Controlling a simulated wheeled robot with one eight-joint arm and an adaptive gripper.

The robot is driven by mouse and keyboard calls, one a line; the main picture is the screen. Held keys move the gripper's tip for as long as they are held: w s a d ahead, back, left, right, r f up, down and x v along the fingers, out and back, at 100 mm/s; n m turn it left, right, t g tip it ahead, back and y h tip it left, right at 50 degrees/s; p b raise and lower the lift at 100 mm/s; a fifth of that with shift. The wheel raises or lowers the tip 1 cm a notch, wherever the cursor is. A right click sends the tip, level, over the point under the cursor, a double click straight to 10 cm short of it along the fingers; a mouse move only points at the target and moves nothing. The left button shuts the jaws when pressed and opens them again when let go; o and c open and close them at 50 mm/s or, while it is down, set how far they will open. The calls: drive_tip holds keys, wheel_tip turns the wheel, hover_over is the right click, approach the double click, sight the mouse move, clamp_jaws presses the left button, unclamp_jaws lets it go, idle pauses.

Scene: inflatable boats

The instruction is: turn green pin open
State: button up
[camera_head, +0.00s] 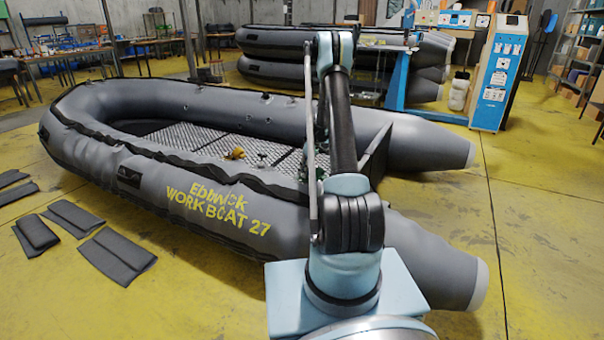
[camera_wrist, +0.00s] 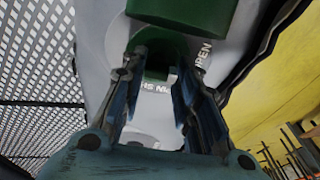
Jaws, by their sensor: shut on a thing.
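The green pin (camera_wrist: 165,48) shows at the top centre of the wrist view, with a wide dark green part above and a narrower part below. It sits against a grey surface with white lettering, of which part reads "PEN". My gripper (camera_wrist: 160,66) reaches up to the pin from below, with one finger on each side of its narrower part, and is shut on it. The exact contact and how far the pin is turned cannot be told. In the head view my arm covers most of the work area at the grey boat (camera_head: 130,178).
A patterned floor panel (camera_wrist: 45,80) shows at left in the wrist view. Dark flat pads (camera_head: 75,217) lie on the yellow floor at left. More boats (camera_head: 275,45) and a blue and white stand (camera_head: 497,75) are behind.

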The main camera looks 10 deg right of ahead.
drive_tip(key=o, duration=1)
drive_tip(key=shift+d, duration=0.3)
drive_tip(key=shift+c, duration=0.2)
drive_tip(key=shift+o, duration=0.5)
drive_tip(key=shift+a, duration=0.1)
drive_tip(key=v, duration=1.1)
drive_tip(key=shift+r, duration=0.35)
drive_tip(key=shift+w, duration=0.1)
